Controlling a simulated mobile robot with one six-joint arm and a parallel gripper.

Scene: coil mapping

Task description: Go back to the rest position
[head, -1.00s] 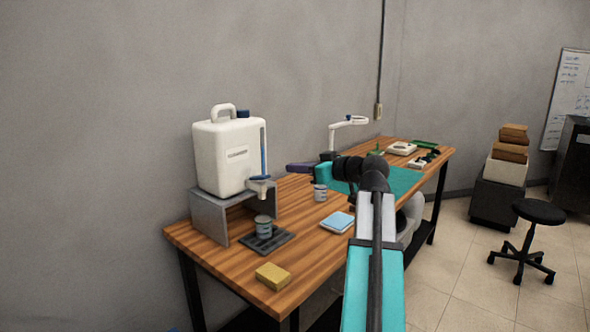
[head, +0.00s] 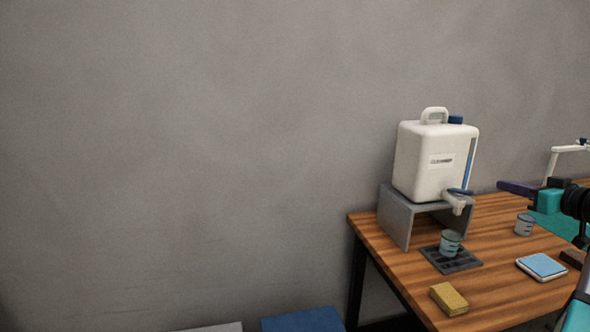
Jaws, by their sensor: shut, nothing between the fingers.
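My gripper (head: 504,186) is at the right of the head view, above the wooden table (head: 402,262), with its dark purple fingers pointing left. It is shut and empty. Its fingertips show just right of the white canister's spout, apart from the table top. My arm runs down the right edge and is partly cut off by the frame.
A white canister (head: 420,165) stands on a grey stand (head: 398,220). A cup (head: 450,243) sits on a dark drip tray (head: 472,264) below the spout. Another cup (head: 524,225), a blue-topped pad (head: 541,266) and a yellow sponge (head: 449,299) are on the table. A blue object (head: 302,320) lies low left.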

